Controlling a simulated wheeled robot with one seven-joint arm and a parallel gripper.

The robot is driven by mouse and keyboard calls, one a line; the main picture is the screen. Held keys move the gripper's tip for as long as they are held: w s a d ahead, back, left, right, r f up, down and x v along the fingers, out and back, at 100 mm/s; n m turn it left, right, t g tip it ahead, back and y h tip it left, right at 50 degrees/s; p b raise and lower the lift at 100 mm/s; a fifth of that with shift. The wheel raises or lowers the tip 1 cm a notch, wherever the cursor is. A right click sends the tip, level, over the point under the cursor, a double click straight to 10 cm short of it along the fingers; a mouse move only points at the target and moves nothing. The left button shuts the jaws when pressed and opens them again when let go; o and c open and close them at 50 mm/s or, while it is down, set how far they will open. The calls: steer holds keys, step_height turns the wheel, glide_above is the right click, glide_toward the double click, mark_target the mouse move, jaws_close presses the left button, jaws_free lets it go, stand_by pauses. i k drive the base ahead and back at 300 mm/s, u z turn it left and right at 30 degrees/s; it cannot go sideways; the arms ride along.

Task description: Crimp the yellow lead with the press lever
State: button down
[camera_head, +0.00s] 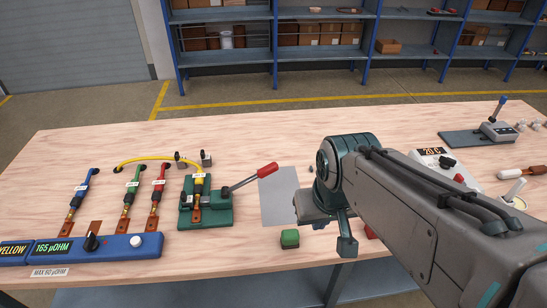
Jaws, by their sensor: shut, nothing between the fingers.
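The yellow lead (150,158) arches over the table at the left, and its yellow-sleeved end (199,186) stands in the green press (222,212) above a copper lug. The press lever (242,183) slants up to the right and ends in a red handle (267,170). My gripper (346,243) points down over the table, right of the press and apart from the lever. It is shut and empty; its fingers are partly hidden by my wrist.
Blue, green and red leads (131,188) stand left of the press. A blue meter (120,246) reads YELLOW and 165 µOHM; its label says MAX 60 µOHM. A green block (290,238) and grey sheet (280,200) lie between press and gripper. Another lever device (495,130) stands far right.

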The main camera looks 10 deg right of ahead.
mark_target(272, 166)
steer(key=k, duration=0.9)
steer(key=z, duration=1.7)
steer(key=i, duration=1.05)
steer(key=u, duration=1.9)
steer(key=i, duration=0.5)
